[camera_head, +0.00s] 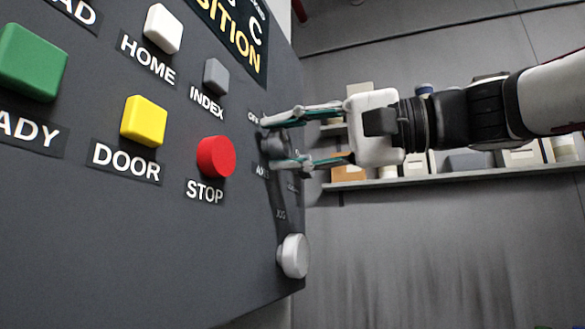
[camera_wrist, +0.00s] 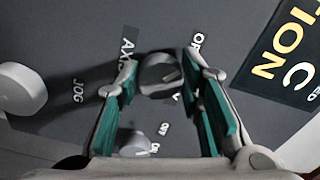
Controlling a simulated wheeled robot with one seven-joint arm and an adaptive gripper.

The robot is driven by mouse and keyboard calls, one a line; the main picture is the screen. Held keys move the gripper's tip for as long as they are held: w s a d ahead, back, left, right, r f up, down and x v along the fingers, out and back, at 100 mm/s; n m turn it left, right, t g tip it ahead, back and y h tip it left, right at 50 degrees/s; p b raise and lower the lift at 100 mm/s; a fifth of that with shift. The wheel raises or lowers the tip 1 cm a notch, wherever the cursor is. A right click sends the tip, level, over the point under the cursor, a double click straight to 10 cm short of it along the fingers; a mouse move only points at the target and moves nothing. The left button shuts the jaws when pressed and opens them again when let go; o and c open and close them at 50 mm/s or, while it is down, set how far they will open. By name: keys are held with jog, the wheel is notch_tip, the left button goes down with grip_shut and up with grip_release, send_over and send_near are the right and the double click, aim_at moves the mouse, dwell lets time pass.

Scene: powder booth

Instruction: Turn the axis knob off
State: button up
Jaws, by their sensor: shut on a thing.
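The axis knob (camera_head: 272,144) is a dark grey round knob near the right edge of the dark control panel (camera_head: 130,240). In the wrist view the knob (camera_wrist: 158,72) sits between the fingertips, with a light mark on its face. The AXIS label (camera_wrist: 127,44) and a partly hidden label starting with "O" (camera_wrist: 197,40) lie on opposite sides of it. My gripper (camera_head: 270,142) is shut on the knob, one green-padded finger above and one below in the head view; it also shows in the wrist view (camera_wrist: 160,62). The knob's exact pointing direction is hard to tell.
A pale JOG knob (camera_head: 293,256) projects below. A red STOP button (camera_head: 216,156), grey INDEX button (camera_head: 216,76) and yellow DOOR button (camera_head: 144,121) are left of my gripper. A smaller knob (camera_wrist: 134,143) is near the fingers. A loaded shelf (camera_head: 450,173) stands behind.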

jog(key=o, duration=1.2)
jog(key=shift+a, duration=0.1)
jog(key=shift+c, duration=0.2)
jog(key=v, duration=1.2)
